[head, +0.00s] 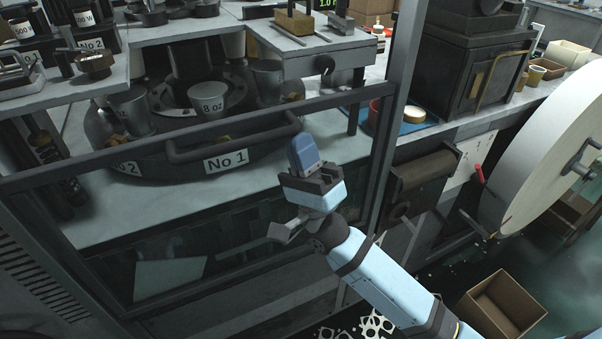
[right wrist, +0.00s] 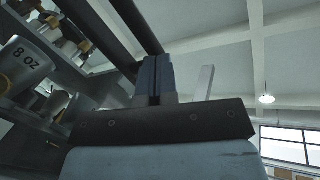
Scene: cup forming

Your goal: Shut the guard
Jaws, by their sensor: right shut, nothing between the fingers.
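The guard (head: 340,98) is a dark framed panel in front of the machine, with a long crossbar and a dark handle (head: 232,140) along it. Through it I see the round turntable with its No 1 label and several cups. How far the guard stands from shut I cannot tell. My right gripper (head: 303,152) points up, its blue fingers together and empty, just below the handle's right end in the head view. Whether it touches the guard is unclear. In the right wrist view the closed fingers (right wrist: 154,78) stand close to dark bars (right wrist: 118,28). My left gripper is not in view.
A dark upright post (head: 392,130) stands right of my right gripper. Beyond it are a dark roller (head: 425,172) and a large pale wheel (head: 560,140). A cardboard box (head: 500,305) sits on the floor at lower right.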

